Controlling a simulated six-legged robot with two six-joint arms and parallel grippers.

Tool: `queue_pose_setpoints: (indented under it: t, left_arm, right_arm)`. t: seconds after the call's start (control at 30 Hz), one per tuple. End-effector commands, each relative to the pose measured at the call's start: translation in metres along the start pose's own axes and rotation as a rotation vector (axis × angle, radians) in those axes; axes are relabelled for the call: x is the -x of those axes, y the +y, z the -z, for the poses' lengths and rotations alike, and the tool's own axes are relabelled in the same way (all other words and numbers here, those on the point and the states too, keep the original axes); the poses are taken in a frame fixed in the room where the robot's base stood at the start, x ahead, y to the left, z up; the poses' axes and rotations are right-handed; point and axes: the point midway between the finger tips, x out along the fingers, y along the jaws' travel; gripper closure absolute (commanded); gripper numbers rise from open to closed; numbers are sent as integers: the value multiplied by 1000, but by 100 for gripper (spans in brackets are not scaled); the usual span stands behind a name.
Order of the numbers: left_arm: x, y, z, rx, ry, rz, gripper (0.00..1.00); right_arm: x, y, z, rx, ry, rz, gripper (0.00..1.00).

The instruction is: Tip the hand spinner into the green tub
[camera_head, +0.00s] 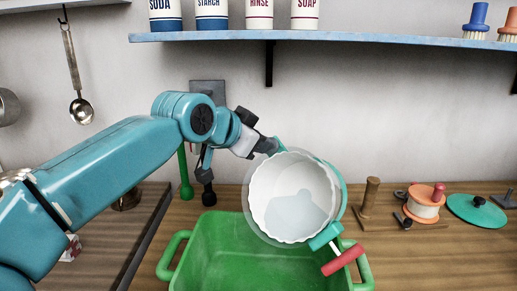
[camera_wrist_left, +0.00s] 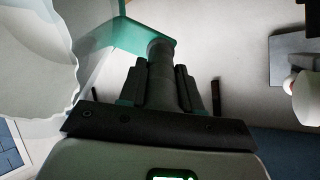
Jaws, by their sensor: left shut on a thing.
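The hand spinner (camera_head: 290,195) has a white scalloped basket in a clear bowl, a teal frame and a red crank handle (camera_head: 343,260). It is tilted, its open side facing me, above the back right part of the green tub (camera_head: 205,240). A pale grey-blue patch shows low inside the basket; I cannot tell if it is water. My left gripper (camera_head: 268,146) is shut on the spinner's grip at its upper left. The left wrist view shows the fingers (camera_wrist_left: 160,85) around a dark round grip below the teal bracket (camera_wrist_left: 140,38), the white basket (camera_wrist_left: 35,50) beside them. My right gripper is not in view.
The tub stands on a wooden counter (camera_head: 455,242). A wooden peg stand (camera_head: 370,195), an orange-and-white spool-like part (camera_head: 425,202) and a teal disc (camera_head: 475,210) lie to the right. A blue shelf (camera_head: 350,37) with canisters and brushes runs above. A ladle (camera_head: 80,105) hangs left.

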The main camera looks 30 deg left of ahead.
Motion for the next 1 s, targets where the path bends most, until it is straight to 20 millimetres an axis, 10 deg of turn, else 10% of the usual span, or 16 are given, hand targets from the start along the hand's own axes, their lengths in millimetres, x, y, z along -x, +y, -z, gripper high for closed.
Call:
queue_pose_setpoints:
  t: [1.0]
  left_arm:
    - [4, 0, 0, 20, 34, 13, 100]
  right_arm:
    - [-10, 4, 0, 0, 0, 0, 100]
